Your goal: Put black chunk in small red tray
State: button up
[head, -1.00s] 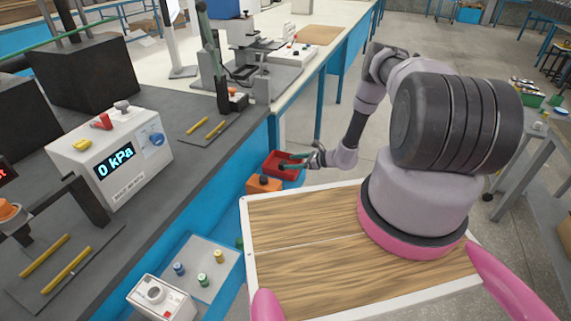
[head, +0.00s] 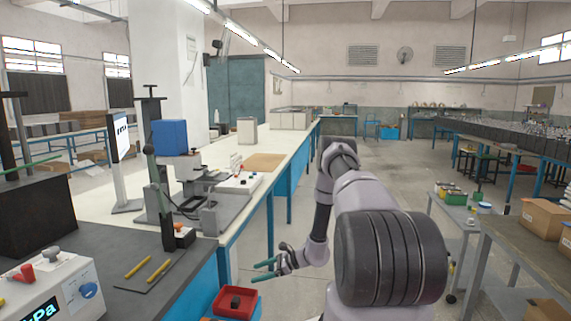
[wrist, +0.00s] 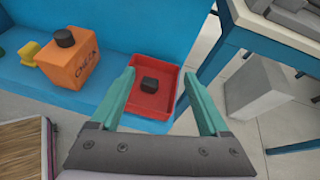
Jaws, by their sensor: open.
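The black chunk (head: 235,301) lies inside the small red tray (head: 232,316) at the bottom edge of the head view. In the wrist view the chunk (wrist: 150,86) rests near the middle of the tray floor, and the red tray (wrist: 150,110) shows between my fingers. My gripper (wrist: 158,75) is open and empty, its green fingers spread above the tray and apart from the chunk. In the head view my gripper (head: 265,269) is up and to the right of the tray.
An orange box (wrist: 80,68) with a black piece (wrist: 65,37) on top stands left of the tray on a blue shelf (wrist: 107,42). A yellow piece (wrist: 30,54) is further left. A grey block (wrist: 257,90) is to the right. The dark bench (head: 110,255) stands left.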

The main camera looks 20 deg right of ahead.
jog(key=s+a+r+n+g+h, duration=0.15)
jog(key=r+n, duration=0.25)
jog(key=r, duration=0.9)
jog(key=s+a+r+n+g+h, duration=0.1)
jog(key=s+a+r+n, duration=0.15)
jog(key=r, duration=0.95)
jog(key=s+a+r+n+g+h, duration=0.1)
jog(key=s+r+n+g, duration=0.3)
jog(key=r, duration=0.9)
jog(key=s+d+r+n+t+h, duration=0.1)
jog(key=s+r+n+t+h, duration=0.2)
jog(key=s+r, duration=0.6)
jog(key=s+d+r+n+t+h, duration=0.1)
jog(key=s+r+n+t+h, duration=0.2)
jog(key=s+r, duration=0.5)
jog(key=shift+s+r+n+t, duration=0.4)
jog(key=shift+s+n+t, duration=0.35)
jog(key=shift+s, duration=3.25)
